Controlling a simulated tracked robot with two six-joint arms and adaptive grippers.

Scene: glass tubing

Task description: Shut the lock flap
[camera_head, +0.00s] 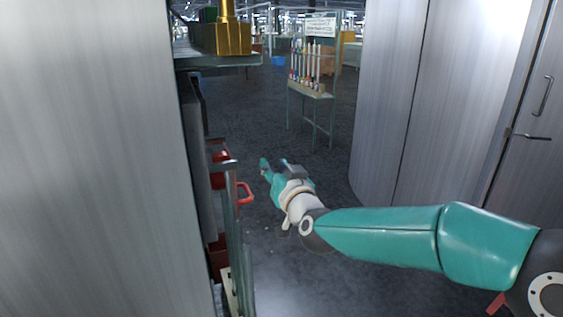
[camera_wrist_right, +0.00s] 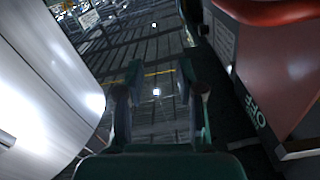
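My right arm reaches in from the right, and its teal right gripper (camera_head: 276,165) is over the open floor in the middle of the head view. In the right wrist view its two fingers (camera_wrist_right: 161,80) stand apart with nothing between them. A red handle (camera_head: 245,192) sticks out from a rail-like frame (camera_head: 232,215) just left of the gripper, apart from it as far as I can tell. I cannot tell for certain which part is the lock flap. My left gripper is not in view.
Red parts (camera_head: 219,170) show behind the frame; a large red body (camera_wrist_right: 275,55) fills the right of the wrist view. Tall metal walls stand left (camera_head: 90,150) and right (camera_head: 405,110). A stand with tubes (camera_head: 312,90) is farther back. The floor between is clear.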

